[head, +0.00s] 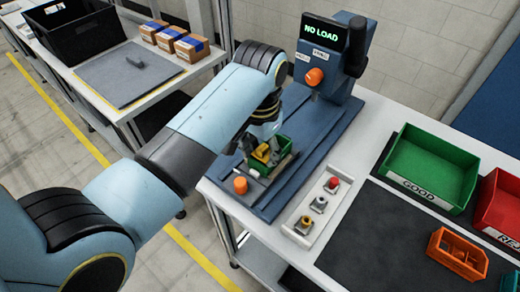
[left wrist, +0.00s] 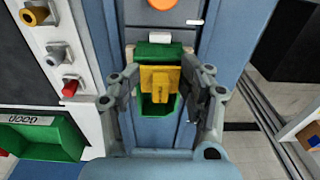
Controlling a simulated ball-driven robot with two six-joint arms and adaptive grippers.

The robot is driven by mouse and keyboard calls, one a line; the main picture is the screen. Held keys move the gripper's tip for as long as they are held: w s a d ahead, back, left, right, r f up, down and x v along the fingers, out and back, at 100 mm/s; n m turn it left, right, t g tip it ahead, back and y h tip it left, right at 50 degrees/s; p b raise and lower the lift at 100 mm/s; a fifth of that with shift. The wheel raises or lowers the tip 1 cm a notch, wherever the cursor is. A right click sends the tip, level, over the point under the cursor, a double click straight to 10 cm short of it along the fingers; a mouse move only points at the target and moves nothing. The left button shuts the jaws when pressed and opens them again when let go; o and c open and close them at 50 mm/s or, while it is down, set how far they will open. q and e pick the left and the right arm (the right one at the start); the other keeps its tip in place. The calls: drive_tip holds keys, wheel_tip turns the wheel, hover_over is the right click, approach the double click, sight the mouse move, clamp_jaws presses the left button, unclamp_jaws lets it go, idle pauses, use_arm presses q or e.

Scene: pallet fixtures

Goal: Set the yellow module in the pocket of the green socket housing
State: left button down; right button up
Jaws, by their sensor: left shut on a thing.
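The yellow module (head: 262,153) is between the fingers of my left gripper (head: 265,148), which is shut on it. In the left wrist view the yellow module (left wrist: 160,79) shows as an upright plate with a finger on each side. The green socket housing (head: 284,144) sits on the blue test fixture. In the left wrist view the green housing (left wrist: 152,50) shows behind and below the module, with its pocket partly hidden by it. I cannot tell whether the module touches the housing. My right gripper is not in view.
The blue fixture (head: 330,125) carries a "NO LOAD" display (head: 322,31) and orange knobs (head: 314,76). A white strip with buttons (head: 319,204) lies beside it. A green "GOOD" bin (head: 432,165), a red bin (head: 500,212) and an orange divided tray (head: 457,254) stand to the right.

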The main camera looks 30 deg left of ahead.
use_arm(q)
drive_tip(key=shift+s+d+f+g, duration=0.1)
drive_tip(key=shift+s+f+g, duration=0.2)
drive_tip(key=shift+s+f, duration=0.35)
drive_tip(key=shift+w+f+p, duration=0.1)
drive_tip(key=shift+w+p, duration=0.15)
drive_tip(key=shift+p, duration=0.15)
drive_tip(key=shift+w+r, duration=0.15)
drive_tip(key=shift+r, duration=0.05)
drive_tip(key=shift+a, duration=0.55)
drive_tip(key=shift+f, duration=0.25)
idle(0.4)
drive_tip(key=c, duration=1.4)
unclamp_jaws()
drive_tip(key=shift+o, duration=0.2)
drive_tip(key=shift+r, duration=0.15)
